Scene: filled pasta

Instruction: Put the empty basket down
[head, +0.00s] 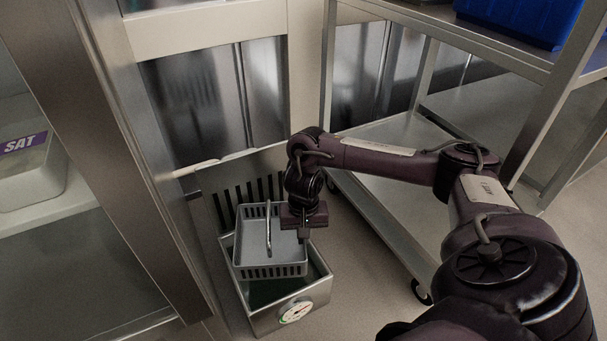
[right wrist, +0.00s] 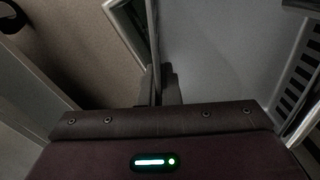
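The empty grey basket (head: 268,262) with slotted walls and a thin bar handle (head: 268,230) shows in the head view. It is over the open top of a metal box, overlapping its rear part; I cannot tell whether it touches the box. My right gripper (head: 304,234) is at the basket's right rim. In the right wrist view the fingers (right wrist: 162,88) are shut on that rim, with the basket's bare floor (right wrist: 215,50) to the right. The metal box (head: 262,322) has a round dial (head: 296,312) on its front and dark green inside. My left gripper is not in view.
A steel wheeled rack (head: 375,150) stands right of the box, with a blue crate (head: 520,18) on top. A cabinet post (head: 125,160) and shelves stand left, holding a tub labelled SAT (head: 28,165). Some floor (head: 350,300) is clear right of the box.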

